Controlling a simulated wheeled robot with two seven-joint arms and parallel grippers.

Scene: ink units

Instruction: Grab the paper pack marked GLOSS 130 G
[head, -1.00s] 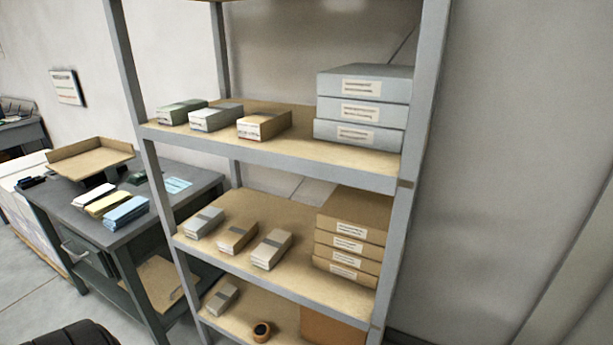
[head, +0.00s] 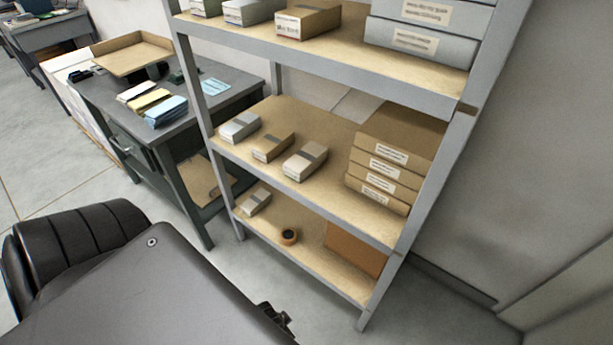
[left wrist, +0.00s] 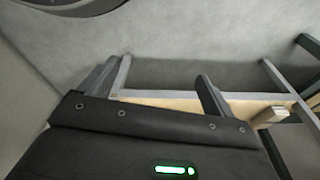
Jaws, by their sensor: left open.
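Several paper packs stand on the grey metal rack (head: 330,222) in the head view. The middle shelf holds a grey-white pack (head: 239,127), a brown pack (head: 272,147) and a pale pack (head: 304,162). The bottom shelf holds a small pale pack (head: 256,203). Their print is too small to read, so I cannot tell which is GLOSS 130 G. My left gripper (left wrist: 157,75) is open and empty, with rack boards beyond its fingers. My right gripper is not in view.
Brown boxes (head: 385,165) fill the middle shelf's right end; grey boxes (head: 418,38) sit above them. A tape roll (head: 289,236) and an orange-brown box (head: 355,248) are on the bottom shelf. A dark desk (head: 190,118) stands left of the rack.

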